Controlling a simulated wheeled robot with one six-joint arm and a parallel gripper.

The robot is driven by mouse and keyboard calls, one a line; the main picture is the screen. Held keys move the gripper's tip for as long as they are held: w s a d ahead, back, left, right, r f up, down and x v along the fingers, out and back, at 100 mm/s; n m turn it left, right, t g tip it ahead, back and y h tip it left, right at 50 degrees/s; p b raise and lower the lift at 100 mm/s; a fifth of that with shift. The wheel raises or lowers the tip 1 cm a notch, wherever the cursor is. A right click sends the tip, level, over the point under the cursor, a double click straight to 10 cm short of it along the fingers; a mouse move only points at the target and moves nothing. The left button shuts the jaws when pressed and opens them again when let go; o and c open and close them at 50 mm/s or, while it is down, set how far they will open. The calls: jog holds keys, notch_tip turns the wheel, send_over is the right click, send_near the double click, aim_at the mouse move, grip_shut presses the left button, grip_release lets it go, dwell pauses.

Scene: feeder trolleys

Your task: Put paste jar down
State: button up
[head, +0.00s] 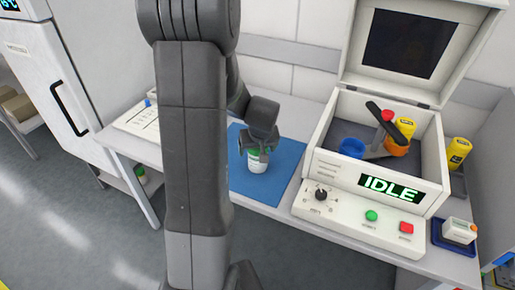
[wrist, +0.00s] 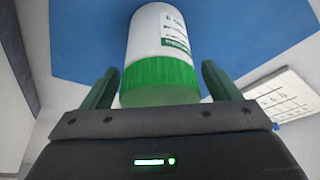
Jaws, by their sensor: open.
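The paste jar (wrist: 161,40), white with a green lid and a printed label, stands on the blue mat (wrist: 85,40). In the head view the jar (head: 257,166) is partly hidden by my gripper (head: 258,150), which is just above it. The mat (head: 283,162) lies on the bench. In the wrist view my gripper (wrist: 160,88) is open, with one finger on each side of the jar's green lid and visible gaps between.
Right of the mat stands a white machine (head: 325,172) with its lid raised and an IDLE display; cups and yellow containers are inside. A control panel (head: 350,222) sits in front. A paper sheet (head: 138,122) lies left, beside a white cabinet (head: 50,85).

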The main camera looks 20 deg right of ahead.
jog(key=v, duration=1.2)
jog(key=shift+p, duration=0.3)
